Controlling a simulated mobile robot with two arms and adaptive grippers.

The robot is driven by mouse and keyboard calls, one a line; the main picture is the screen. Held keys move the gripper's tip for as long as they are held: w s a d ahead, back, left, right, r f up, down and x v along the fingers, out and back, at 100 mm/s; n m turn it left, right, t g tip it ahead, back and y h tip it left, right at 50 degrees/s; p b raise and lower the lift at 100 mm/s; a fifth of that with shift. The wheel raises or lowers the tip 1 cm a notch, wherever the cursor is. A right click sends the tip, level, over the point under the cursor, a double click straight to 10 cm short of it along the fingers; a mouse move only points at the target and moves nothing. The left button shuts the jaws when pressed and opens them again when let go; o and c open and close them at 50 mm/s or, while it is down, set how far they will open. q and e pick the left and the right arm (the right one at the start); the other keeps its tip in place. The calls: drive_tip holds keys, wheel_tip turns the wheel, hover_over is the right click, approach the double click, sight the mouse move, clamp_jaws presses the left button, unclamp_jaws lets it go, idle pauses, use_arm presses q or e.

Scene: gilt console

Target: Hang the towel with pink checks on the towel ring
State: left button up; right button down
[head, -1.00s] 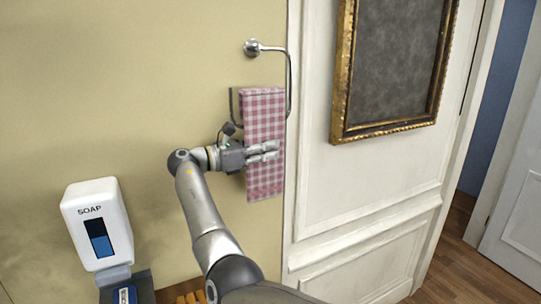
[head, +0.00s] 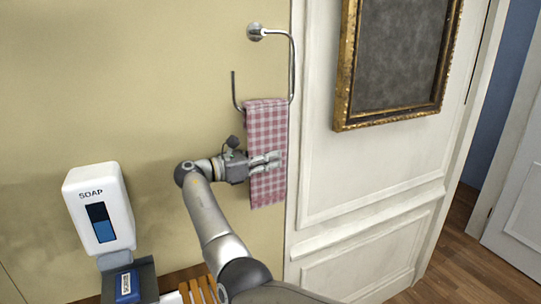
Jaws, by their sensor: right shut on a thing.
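The pink-and-white checked towel (head: 266,130) hangs upright at the lower bar of the metal towel ring (head: 294,65). Its top edge is about level with that bar and covers the bar's middle; the bar shows on both sides. Whether the towel rests its weight on the bar, I cannot tell. The ring's wall mount is at the top, and its left end points up, open. My right gripper (head: 272,161) is shut on the towel around its mid-height, reaching in from the left. My left gripper is out of view.
A white soap dispenser (head: 98,209) is on the wall at the lower left, with a dark holder and blue item (head: 127,287) below. Wooden slats (head: 197,290) show at the bottom. White panelling and a gilt-framed picture (head: 396,60) are to the right.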

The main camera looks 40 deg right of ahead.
drive_tip(key=shift+f, duration=0.1)
drive_tip(key=c, duration=1.5)
unclamp_jaws()
drive_tip(key=shift+o, duration=0.2)
